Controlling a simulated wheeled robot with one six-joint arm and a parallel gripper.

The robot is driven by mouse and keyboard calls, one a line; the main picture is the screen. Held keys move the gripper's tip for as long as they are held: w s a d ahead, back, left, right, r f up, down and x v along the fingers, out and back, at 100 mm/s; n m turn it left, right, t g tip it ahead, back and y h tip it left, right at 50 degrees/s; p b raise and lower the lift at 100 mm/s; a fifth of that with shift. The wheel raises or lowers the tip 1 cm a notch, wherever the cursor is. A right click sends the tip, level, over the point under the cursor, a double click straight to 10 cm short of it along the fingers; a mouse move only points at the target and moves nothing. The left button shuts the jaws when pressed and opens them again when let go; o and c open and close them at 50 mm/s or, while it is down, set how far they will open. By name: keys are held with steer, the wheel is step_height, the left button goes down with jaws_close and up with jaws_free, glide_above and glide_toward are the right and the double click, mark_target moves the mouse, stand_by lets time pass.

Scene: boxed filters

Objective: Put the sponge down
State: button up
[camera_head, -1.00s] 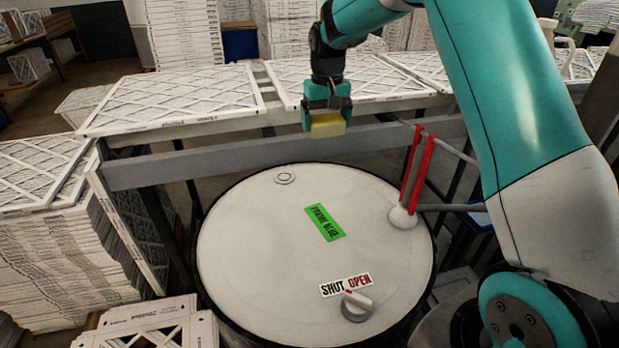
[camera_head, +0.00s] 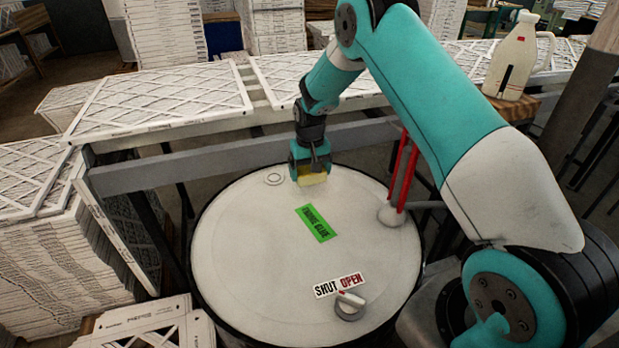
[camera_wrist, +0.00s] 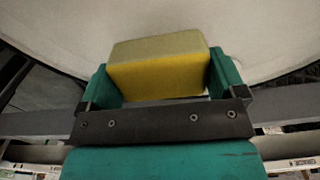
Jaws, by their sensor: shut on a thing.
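The sponge (camera_head: 312,180) is yellow and sits between the fingers of my teal gripper (camera_head: 311,172), over the far part of the round white drum lid (camera_head: 250,240). In the wrist view, my gripper (camera_wrist: 160,85) is shut on the sponge (camera_wrist: 160,75), with one finger on each side. The pale lid fills the background beyond it. I cannot tell for certain whether the sponge's underside touches the lid.
The lid bears a green label (camera_head: 315,223), a SHUT/OPEN sign (camera_head: 338,286) and a knob (camera_head: 349,305). A red post (camera_head: 402,178) stands at its right. Filter panels (camera_head: 160,95) lie behind a grey rail (camera_head: 220,155). A white jug (camera_head: 512,55) stands at back right.

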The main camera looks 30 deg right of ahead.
mark_target(310, 180)
steer(key=shift+f+p, duration=0.35)
steer(key=shift+f, duration=1.5)
steer(key=shift+f, duration=0.1)
steer(key=o, duration=0.7)
